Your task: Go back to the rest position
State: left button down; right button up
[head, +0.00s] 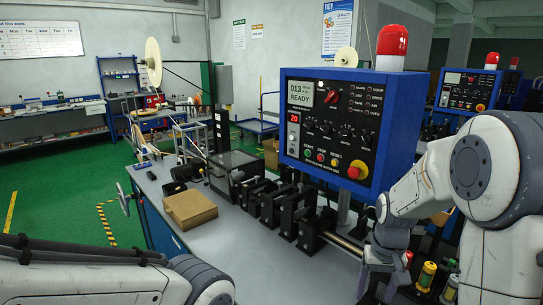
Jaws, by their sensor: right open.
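My right arm comes in from the right and bends down in front of the machine. My right gripper (378,288) points down at the lower edge, right of the black roller blocks, and is open. I see nothing between its fingers, though its tips are partly cut off by the picture edge. My left arm lies across the lower left corner. Its gripper is out of view.
A blue control box (335,129) with a red lamp (392,41) stands close to my right arm. Black roller blocks (283,205) and a cardboard box (190,209) sit on the grey bench (245,262). Small yellow-topped bottles (427,275) stand right of the gripper. Green floor is free at left.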

jog(key=s+a+r+n, duration=0.2)
jog(key=s+a, duration=0.1)
jog(key=a, duration=0.3)
jog(key=s+a+r+n, duration=0.2)
jog(key=s+a, duration=0.1)
jog(key=a, duration=0.3)
jog(key=s+a+n, duration=0.2)
jog(key=s+a, duration=0.2)
jog(key=s, duration=0.3)
jog(key=s+a+r+n+y, duration=0.1)
jog(key=s+a+n, duration=0.2)
jog(key=s, duration=0.5)
jog(key=shift+s+a+r+n, duration=0.15)
jog(key=shift+s+a+n, duration=0.15)
jog(key=shift+a, duration=0.45)
